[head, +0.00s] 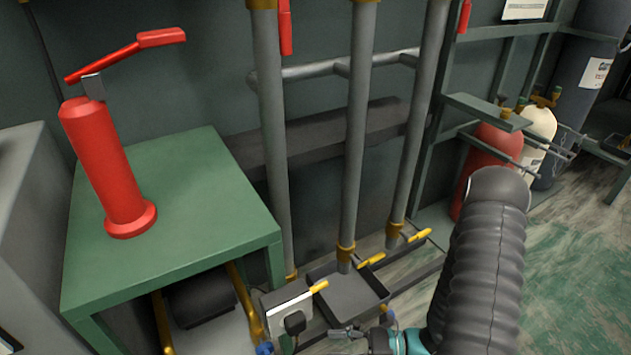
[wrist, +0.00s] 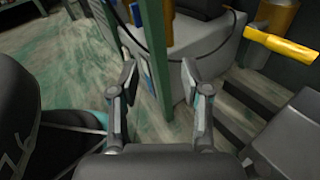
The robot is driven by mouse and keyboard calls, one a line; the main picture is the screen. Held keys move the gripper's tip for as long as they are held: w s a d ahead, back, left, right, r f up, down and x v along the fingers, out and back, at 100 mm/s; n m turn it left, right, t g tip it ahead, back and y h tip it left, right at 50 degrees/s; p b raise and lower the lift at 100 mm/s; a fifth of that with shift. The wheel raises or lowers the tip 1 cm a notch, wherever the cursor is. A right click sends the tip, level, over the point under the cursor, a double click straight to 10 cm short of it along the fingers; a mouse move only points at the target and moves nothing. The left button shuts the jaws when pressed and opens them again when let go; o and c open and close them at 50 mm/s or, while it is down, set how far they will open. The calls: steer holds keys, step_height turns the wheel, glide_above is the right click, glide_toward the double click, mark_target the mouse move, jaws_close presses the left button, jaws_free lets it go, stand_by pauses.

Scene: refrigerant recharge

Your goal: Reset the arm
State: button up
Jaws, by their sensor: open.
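My gripper (wrist: 158,78) shows in the wrist view with its two fingers spread apart and nothing between them. It points down toward the floor beside a green post (wrist: 155,40) and a pale grey box-shaped unit (wrist: 215,60). In the head view my arm, in a dark ribbed sleeve, reaches up from the bottom right. My gripper is only partly seen there, low in the picture near the tray and pipes, and its fingertips are hard to make out.
A red hand pump (head: 108,165) stands on a green table (head: 190,215) at the left. Vertical grey pipes (head: 355,130) with yellow-handled valves (head: 370,260) rise above a dark tray (head: 345,295). Red (head: 490,160) and cream (head: 538,135) cylinders stand in a rack at the right. Floor at the far right is clear.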

steer(key=s+d+r+n+g+h+p, duration=0.2)
steer(key=d+r+n+h, duration=0.45)
steer(key=r+n, duration=0.2)
steer(key=s+d+r+n+g+h+p, duration=0.1)
steer(key=s+d+r+n+h, duration=0.1)
steer(key=d+r+n+h, duration=0.6)
steer(key=s+a+r+n+t+h+p, duration=0.1)
steer(key=r+t, duration=0.3)
steer(key=r, duration=0.7)
steer(key=s+a+r+n+t+h+p, duration=0.1)
steer(key=a+r+n+t+p, duration=0.1)
steer(key=r, duration=0.9)
steer(key=shift+s+a+r+t, duration=0.2)
steer(key=shift+a+r+t, duration=0.25)
steer(key=shift+t, duration=0.45)
steer(key=shift+a+f, duration=0.1)
steer(key=shift+f, duration=0.1)
